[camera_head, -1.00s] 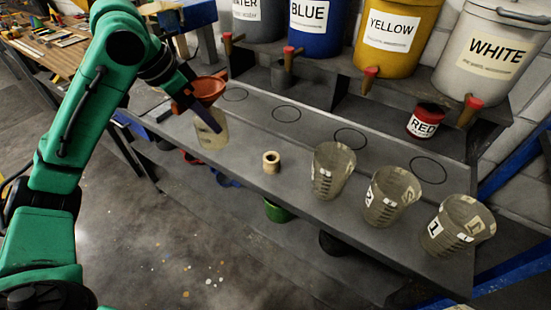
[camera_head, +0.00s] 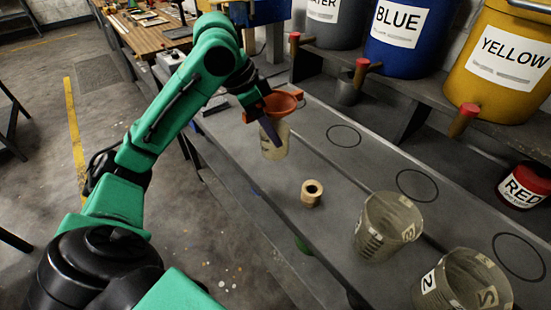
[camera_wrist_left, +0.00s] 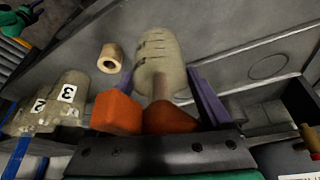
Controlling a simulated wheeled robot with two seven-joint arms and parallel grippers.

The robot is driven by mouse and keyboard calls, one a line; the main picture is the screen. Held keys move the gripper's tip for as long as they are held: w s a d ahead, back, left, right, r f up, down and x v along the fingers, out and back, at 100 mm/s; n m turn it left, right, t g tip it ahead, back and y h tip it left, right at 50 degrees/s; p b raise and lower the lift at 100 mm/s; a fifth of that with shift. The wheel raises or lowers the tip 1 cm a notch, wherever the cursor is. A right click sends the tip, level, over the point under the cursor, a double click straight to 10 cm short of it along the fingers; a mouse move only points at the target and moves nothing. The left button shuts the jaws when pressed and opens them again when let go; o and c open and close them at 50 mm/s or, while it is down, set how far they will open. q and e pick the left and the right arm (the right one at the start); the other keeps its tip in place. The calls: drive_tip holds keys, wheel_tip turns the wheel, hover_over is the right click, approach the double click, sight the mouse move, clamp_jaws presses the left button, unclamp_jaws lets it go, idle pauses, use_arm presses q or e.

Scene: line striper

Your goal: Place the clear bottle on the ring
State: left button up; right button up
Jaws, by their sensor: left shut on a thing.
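My left gripper (camera_head: 270,138) is shut on the clear bottle (camera_head: 275,143), with its purple fingers on either side. The bottle looks upright, near the bench's front edge. I cannot tell whether its base touches the bench. In the left wrist view the bottle (camera_wrist_left: 160,62) lies between the fingers, with orange parts (camera_wrist_left: 118,112) near the palm. Black ring outlines (camera_head: 343,126) are drawn on the bench; the nearest visible one is right of the bottle. A ring (camera_wrist_left: 268,66) also shows in the left wrist view. My right gripper is out of view.
A tan roll (camera_head: 311,193) stands right of the bottle, closer to the front edge. Numbered clear cups (camera_head: 388,228) stand farther right. A red can (camera_head: 524,187) and the drums' taps (camera_head: 360,70) are behind. The bench (camera_head: 345,170) is clear between roll and rings.

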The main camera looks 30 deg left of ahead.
sight(271, 150)
use_arm(q)
wheel_tip(271, 150, down, 7)
drive_tip(key=shift+f+b, duration=0.1)
drive_tip(key=shift+b, duration=0.3)
drive_tip(key=shift+w+f, duration=0.15)
drive_tip(key=shift+f, duration=0.05)
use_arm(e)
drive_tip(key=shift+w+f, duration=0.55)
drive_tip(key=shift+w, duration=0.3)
use_arm(q)
drive_tip(key=o, duration=1.2)
drive_tip(key=shift+f, duration=0.1)
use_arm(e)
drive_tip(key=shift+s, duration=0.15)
